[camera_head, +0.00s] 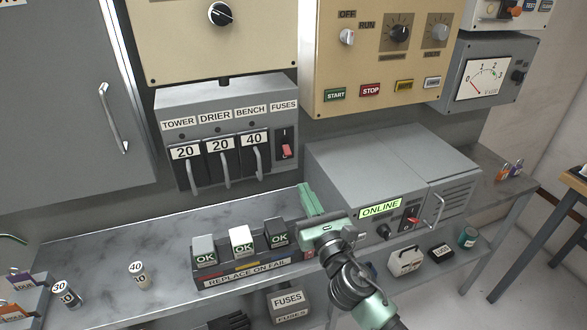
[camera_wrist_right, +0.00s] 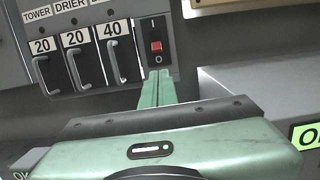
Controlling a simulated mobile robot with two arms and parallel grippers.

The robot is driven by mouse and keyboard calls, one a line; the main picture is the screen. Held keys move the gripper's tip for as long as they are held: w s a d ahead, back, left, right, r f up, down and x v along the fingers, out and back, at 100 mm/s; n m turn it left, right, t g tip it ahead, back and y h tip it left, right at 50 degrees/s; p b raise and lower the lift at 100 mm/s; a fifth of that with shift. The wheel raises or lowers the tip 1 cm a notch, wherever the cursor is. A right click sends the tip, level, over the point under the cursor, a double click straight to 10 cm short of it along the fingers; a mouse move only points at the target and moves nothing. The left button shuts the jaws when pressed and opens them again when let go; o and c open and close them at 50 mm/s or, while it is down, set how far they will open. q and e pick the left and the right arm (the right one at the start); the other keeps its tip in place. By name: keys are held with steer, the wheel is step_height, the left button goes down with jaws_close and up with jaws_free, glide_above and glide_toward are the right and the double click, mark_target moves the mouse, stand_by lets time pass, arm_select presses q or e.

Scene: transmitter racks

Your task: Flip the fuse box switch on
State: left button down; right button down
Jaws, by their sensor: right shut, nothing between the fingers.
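The grey fuse box (camera_head: 225,100) is on the wall at upper centre, with a red switch (camera_head: 287,151) at its right end under the FUSES label. In the right wrist view the red switch (camera_wrist_right: 156,47) sits low in its dark slot, just above an O mark. My right gripper (camera_head: 305,187) is shut and empty, below and slightly right of the switch. In the right wrist view its green fingertips (camera_wrist_right: 158,82) point up just under the switch panel, and I cannot tell how far apart they are in depth. My left gripper is not clearly in view.
Three fuses with handles (camera_head: 219,165) fill the box left of the switch. A grey ONLINE unit (camera_head: 380,165) stands close on the right. A REPLACE ON FAIL tray (camera_head: 262,274) with three OK blocks sits on the bench below. The marble bench (camera_head: 110,240) is mostly clear at left.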

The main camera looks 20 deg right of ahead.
mark_target(287, 150)
steer(key=w, duration=0.3)
steer(key=w+r, duration=0.1)
steer(key=w, duration=0.2)
steer(key=w+p, duration=0.1)
steer(key=w, duration=0.2)
steer(key=shift+w+a+r, duration=0.2)
steer(key=shift+w+r, duration=0.05)
steer(key=shift+w, duration=0.15)
